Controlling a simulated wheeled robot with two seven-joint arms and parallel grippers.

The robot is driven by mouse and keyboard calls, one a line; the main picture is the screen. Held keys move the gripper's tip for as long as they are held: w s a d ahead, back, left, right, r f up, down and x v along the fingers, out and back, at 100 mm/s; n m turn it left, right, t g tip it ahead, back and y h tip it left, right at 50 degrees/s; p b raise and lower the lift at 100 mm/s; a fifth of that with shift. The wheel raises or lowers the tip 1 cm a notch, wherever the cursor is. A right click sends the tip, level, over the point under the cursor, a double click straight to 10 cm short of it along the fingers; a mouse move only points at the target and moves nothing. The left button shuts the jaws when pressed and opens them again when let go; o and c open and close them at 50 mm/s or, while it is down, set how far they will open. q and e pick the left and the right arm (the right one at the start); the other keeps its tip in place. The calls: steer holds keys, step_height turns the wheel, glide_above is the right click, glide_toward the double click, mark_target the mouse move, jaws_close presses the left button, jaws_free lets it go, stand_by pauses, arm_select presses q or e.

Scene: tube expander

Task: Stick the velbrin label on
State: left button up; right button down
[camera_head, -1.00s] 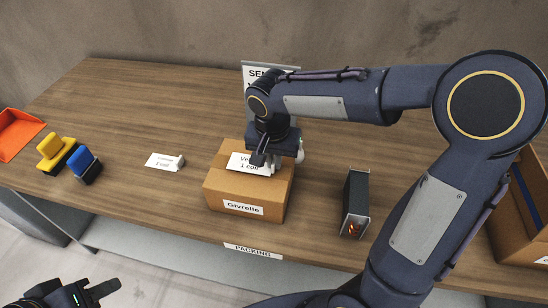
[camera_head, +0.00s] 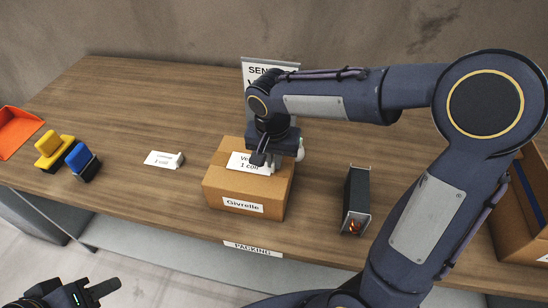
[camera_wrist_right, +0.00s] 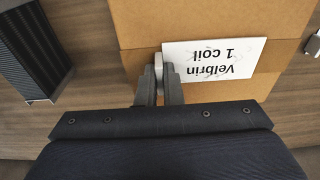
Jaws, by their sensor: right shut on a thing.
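The Velbrin label (camera_wrist_right: 213,60), a white card reading "Velbrin 1 coil", lies flat over the top of a cardboard box (camera_head: 217,189). It also shows in the head view (camera_head: 243,162). My right gripper (camera_wrist_right: 159,85) is shut on the small pale tab at the label's edge, just above the box top. Whether the label touches the box all over I cannot tell. The box's front carries a "Givrelle" label (camera_head: 243,205). My left gripper (camera_head: 104,289) is at the lower left, clear of the table, with its fingers only partly in view.
A second white label (camera_head: 162,159) lies left of the box. A dark finned unit (camera_head: 356,200) stands right of the box. A sign stands behind, partly hidden.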

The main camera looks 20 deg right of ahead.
stand_by(0.4)
steer(key=c, duration=1.5)
jaws_free()
steer(key=r, duration=0.7)
steer(key=shift+s+a+r, duration=0.3)
steer(key=shift+s+r, duration=0.05)
steer(key=shift+s, duration=0.05)
steer(key=shift+d, duration=0.1)
